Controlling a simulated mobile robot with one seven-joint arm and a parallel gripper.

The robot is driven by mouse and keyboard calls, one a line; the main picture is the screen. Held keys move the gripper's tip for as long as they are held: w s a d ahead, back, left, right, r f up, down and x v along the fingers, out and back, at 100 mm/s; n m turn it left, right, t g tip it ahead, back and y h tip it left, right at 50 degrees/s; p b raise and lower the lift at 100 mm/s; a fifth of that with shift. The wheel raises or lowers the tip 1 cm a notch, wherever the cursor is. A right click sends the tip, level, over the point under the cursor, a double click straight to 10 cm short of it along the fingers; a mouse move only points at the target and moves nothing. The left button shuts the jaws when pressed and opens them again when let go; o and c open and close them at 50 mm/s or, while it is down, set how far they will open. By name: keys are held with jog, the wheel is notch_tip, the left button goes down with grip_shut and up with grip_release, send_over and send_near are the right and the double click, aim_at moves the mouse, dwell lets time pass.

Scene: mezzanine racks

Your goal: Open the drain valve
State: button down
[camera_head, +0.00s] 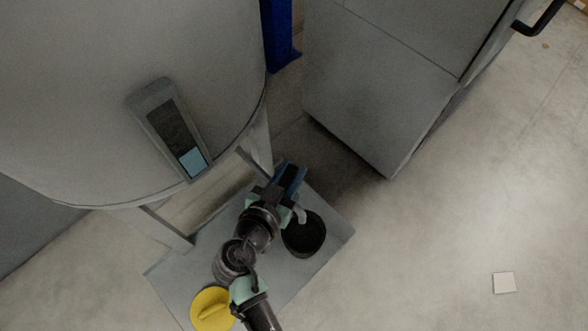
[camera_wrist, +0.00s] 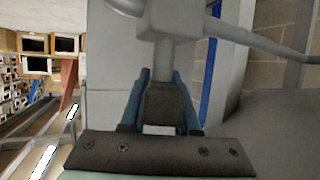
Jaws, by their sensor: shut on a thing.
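The large grey tank (camera_head: 130,90) stands at the left in the head view, with a gauge window (camera_head: 172,128) on its wall. My gripper (camera_head: 289,180) is at the tank's lower right side, its blue fingers pointing up and right. In the wrist view my gripper (camera_wrist: 162,80) has its two blue fingers on either side of a grey upright part, which looks like the drain valve handle (camera_wrist: 164,62). A grey pipe-like body (camera_wrist: 168,22) is above it. In the head view a small pale spout (camera_head: 300,214) shows beside my gripper; the rest of the valve is hidden.
A black bucket (camera_head: 304,245) stands on a grey plate (camera_head: 335,228) below my gripper. A yellow round object (camera_head: 212,309) is at the plate's front. A grey cabinet (camera_head: 385,75) and blue post (camera_head: 277,30) stand behind. Open floor lies right, with a pale square (camera_head: 503,282).

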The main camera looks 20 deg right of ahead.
aim_at(283, 181)
jog(key=n+t+y+p, duration=0.1)
jog(key=n+y+p, duration=0.1)
jog(key=n+t+y+p, duration=0.1)
jog(key=shift+w+a+r+n+t+y, duration=0.15)
jog(key=shift+a+r+n+t+y, duration=0.15)
jog(key=shift+n, duration=0.1)
jog(key=n+y+p, duration=0.1)
jog(key=y+p, duration=0.1)
jog(key=p, duration=0.1)
jog(key=a+n+t+y+p, duration=0.1)
jog(key=n+p, duration=0.1)
jog(key=p, duration=0.1)
jog(key=n+y+p, duration=0.2)
jog(key=p, duration=0.1)
jog(key=shift+w+a+f+y, duration=0.2)
jog(key=shift+a+y, duration=0.05)
jog(key=shift+y, duration=0.05)
jog(key=shift+a+f+n+y+p, duration=0.1)
jog(key=shift+n+y+p, duration=0.1)
jog(key=shift+n+y, duration=0.4)
jog(key=shift+a+f+n+y+p, duration=0.1)
jog(key=shift+n+y+p, duration=0.05)
jog(key=shift+n+y, duration=0.45)
jog(key=shift+a+n+y+b, duration=0.15)
jog(key=shift+n+y+b, duration=0.45)
jog(key=shift+n+y, duration=0.4)
jog(key=shift+s+a+n+g+y+b, duration=0.15)
jog(key=shift+n+g+y+b, duration=0.15)
jog(key=shift+y, duration=0.3)
